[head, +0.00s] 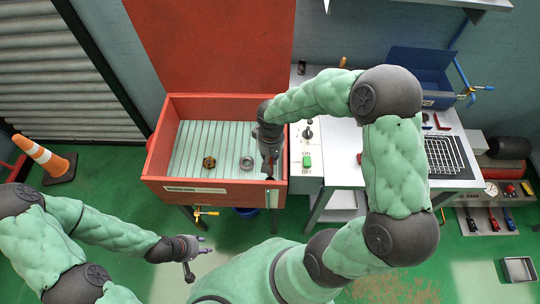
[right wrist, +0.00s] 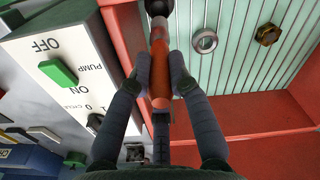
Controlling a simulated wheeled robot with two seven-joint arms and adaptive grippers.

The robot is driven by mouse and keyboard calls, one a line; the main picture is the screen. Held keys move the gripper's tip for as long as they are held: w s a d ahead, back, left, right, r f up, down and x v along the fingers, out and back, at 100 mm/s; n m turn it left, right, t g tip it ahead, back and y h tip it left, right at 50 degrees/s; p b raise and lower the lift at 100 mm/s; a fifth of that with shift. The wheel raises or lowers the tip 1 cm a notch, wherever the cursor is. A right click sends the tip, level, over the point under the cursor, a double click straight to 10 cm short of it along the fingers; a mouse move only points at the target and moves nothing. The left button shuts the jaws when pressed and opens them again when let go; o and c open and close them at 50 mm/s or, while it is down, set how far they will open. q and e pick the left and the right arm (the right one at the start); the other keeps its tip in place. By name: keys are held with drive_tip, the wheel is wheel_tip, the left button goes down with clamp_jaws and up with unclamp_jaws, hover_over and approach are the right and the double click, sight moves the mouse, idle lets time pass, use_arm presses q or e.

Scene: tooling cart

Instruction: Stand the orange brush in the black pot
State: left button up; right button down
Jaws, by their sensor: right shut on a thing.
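The orange brush (right wrist: 159,62) is between the two fingers of my right gripper (right wrist: 160,75) in the right wrist view. Its orange handle runs up the picture to a pale collar and a dark round end at the top edge. I cannot tell whether that dark end is bristles or part of something else. In the head view my right gripper (head: 269,168) is over the right side of the red basin, and the brush is too small to make out there. I cannot identify the black pot for sure in either view. My left gripper (head: 199,262) is open and empty above the green floor.
The red basin (head: 228,188) has a ribbed pale floor with a brass nut (head: 209,162) and a grey ring (head: 246,162). To its right is a white panel with a green switch (head: 307,161). A small dark cylinder (head: 302,67) stands behind. An orange cone (head: 42,157) is at left.

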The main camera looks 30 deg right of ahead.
drive_tip(key=shift+f+b, duration=1.75)
drive_tip(key=shift+f, duration=1)
drive_tip(key=shift+f+b, duration=2.05)
drive_tip(key=shift+f, duration=0.25)
drive_tip(key=c, duration=1.1)
unclamp_jaws()
drive_tip(key=shift+o, duration=0.2)
wheel_tip(320, 180, up, 12)
drive_tip(key=shift+r, duration=0.1)
